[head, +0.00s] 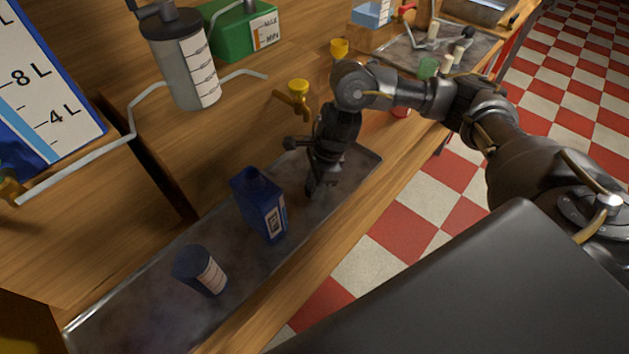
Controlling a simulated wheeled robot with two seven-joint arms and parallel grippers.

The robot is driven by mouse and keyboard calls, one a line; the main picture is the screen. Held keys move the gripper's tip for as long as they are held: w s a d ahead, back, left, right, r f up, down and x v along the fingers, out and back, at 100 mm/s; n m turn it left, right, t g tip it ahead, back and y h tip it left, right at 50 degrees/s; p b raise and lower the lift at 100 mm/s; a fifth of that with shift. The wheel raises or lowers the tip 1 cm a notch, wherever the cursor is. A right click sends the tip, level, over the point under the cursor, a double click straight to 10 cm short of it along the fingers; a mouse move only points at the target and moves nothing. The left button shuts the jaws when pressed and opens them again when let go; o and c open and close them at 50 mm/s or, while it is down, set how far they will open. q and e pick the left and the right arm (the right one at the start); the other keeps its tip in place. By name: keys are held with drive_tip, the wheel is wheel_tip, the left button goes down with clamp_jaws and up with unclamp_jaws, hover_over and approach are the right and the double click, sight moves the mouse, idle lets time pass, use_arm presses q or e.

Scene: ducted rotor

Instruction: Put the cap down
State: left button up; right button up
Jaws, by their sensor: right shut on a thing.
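My right gripper (316,188) points down low over the right part of the metal tray (140,300). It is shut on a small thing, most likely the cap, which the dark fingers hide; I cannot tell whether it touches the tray. A blue bottle (262,207) with a label and an uncapped neck stands upright on the tray, just left of my right gripper and apart from it. My left gripper is not in view.
A blue labelled cup (200,271) stands on the tray's left part. A yellow tap (295,96) juts out behind my right gripper. A grey canister (182,62) and a green container (240,32) stand higher at the back. Bare tray lies between bottle and cup.

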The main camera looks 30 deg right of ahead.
drive_tip(key=shift+f, duration=0.1)
drive_tip(key=o, duration=1)
drive_tip(key=shift+c, duration=0.2)
drive_tip(key=shift+r, duration=0.25)
drive_tip(key=shift+d+r, duration=0.1)
drive_tip(key=shift+r, duration=0.25)
drive_tip(key=v, duration=1.1)
drive_tip(key=shift+d, duration=0.1)
